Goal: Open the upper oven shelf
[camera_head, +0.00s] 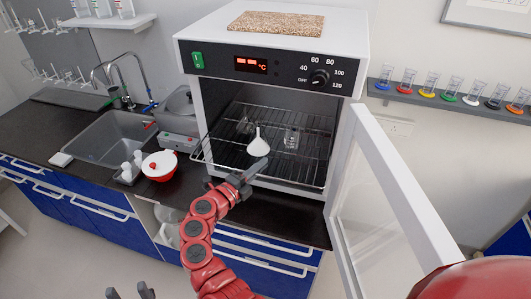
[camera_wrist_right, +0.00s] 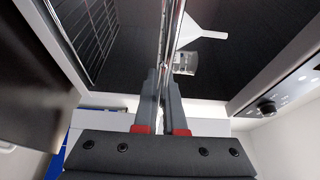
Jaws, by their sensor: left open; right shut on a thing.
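The white oven (camera_head: 190,75) stands on the dark counter with its glass door (camera_head: 385,215) swung open to the right. Inside, the upper oven shelf (camera_head: 225,160), a wire rack, carries a white funnel (camera_head: 258,144) and a small glass beaker (camera_head: 291,138). My right gripper (camera_head: 248,176) is at the shelf's front edge. In the right wrist view its fingers (camera_wrist_right: 165,85) are shut on the shelf's metal edge (camera_wrist_right: 173,30), with the funnel (camera_wrist_right: 203,31) and beaker (camera_wrist_right: 185,64) beyond. My left gripper (camera_head: 130,292) is open and empty at the bottom left, partly cut off.
A red and white pot (camera_head: 159,165) and small white bottles (camera_head: 132,164) stand left of the oven, beside the sink (camera_head: 110,138). A wall shelf (camera_head: 450,98) with several coloured-base cylinders is at right. The open door bounds the space to the right of my right arm.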

